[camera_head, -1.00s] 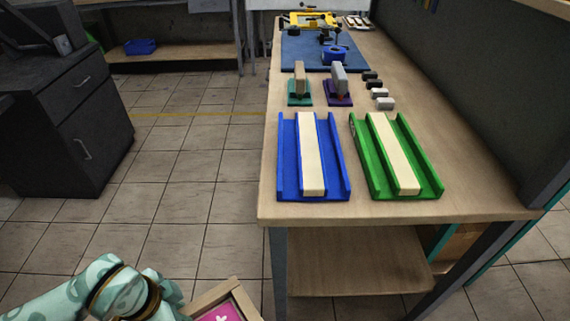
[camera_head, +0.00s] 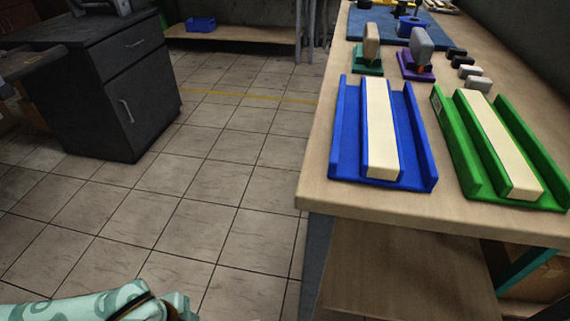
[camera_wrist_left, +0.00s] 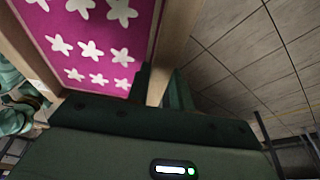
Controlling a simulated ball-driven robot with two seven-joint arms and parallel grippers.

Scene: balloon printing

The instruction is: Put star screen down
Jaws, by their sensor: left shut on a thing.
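The star screen (camera_wrist_left: 95,40) fills the upper left of the left wrist view. It has a wooden frame around a magenta field with several white stars. My left gripper (camera_wrist_left: 158,85) is shut on the wooden edge of its frame, and the screen is held off the floor. In the head view only my left arm shows at the bottom left edge; the gripper and the screen are out of that picture. My right gripper is in neither view.
A wooden workbench (camera_head: 320,195) stands at the right with a blue tray (camera_head: 345,135) and a green tray (camera_head: 520,125) near its front end. Stamps and small blocks lie behind them. A dark drawer cabinet (camera_head: 135,110) stands at the left. Tiled floor between is clear.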

